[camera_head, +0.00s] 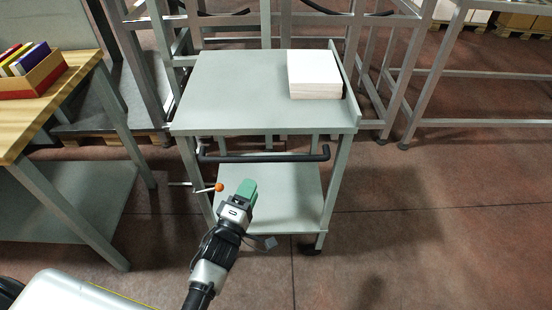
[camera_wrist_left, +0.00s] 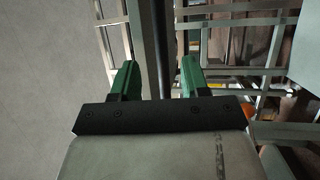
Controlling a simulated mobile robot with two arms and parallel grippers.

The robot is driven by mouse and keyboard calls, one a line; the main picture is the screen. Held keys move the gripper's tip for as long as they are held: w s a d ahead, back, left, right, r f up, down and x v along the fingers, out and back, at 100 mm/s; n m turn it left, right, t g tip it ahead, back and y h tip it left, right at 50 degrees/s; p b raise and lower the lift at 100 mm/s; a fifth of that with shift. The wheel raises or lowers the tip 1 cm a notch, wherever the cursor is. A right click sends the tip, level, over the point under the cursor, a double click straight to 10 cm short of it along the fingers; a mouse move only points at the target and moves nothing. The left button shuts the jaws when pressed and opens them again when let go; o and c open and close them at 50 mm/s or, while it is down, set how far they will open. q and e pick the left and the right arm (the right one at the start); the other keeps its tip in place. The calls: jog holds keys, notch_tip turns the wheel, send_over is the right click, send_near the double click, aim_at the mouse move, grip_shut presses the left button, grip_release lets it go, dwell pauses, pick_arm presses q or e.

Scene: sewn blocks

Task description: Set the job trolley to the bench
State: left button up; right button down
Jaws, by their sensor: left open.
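The job trolley (camera_head: 238,98) is grey-green, with a top shelf, a lower shelf (camera_head: 285,185) and a black handle bar (camera_head: 262,156) along its near side. The bench (camera_head: 40,105) with a wooden top stands to its left, with a gap between them. My left gripper (camera_head: 247,189) has green fingers and is open and empty. In the head view it shows just below the handle, in front of the lower shelf. In the left wrist view a dark bar (camera_wrist_left: 158,45), apparently the handle, runs between the open fingers (camera_wrist_left: 157,82). My right gripper is out of view.
An orange knob (camera_head: 220,187) on a thin rod shows at the trolley's left, beside my gripper. A white stack (camera_head: 314,75) lies on the trolley top. A box of coloured items (camera_head: 35,75) sits on the bench. Metal frames (camera_head: 395,75) stand behind. Floor at right is clear.

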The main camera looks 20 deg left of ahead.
aim_at(264, 157)
pick_arm(q)
jog(key=x, duration=1)
jog(key=shift+w+a+r, duration=0.1)
jog(key=shift+w, duration=0.15)
grip_shut()
